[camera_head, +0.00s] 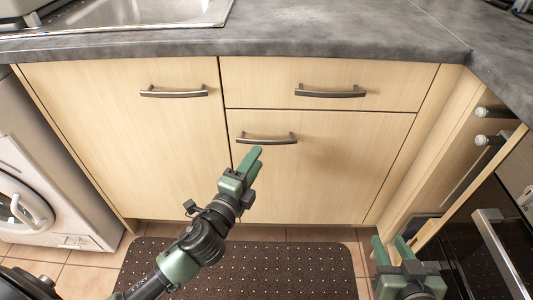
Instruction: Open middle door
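The middle door (320,175) is a light wood panel below a drawer, and it looks shut. Its dark metal bar handle (266,140) runs across its upper left. My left gripper (256,155), with green fingers, points up at the door just below the handle. Its fingers overlap in this view, so I cannot tell how far apart they are or whether they touch the handle. My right gripper (392,246) is at the lower right with its two green fingers apart, and it looks empty.
A wider door (130,130) is on the left, and a drawer (320,82) is above the middle door. A grey worktop (300,38) overhangs them. A white washing machine (45,195) stands left, and a dark oven (480,240) right. A dotted brown mat (290,265) covers the floor.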

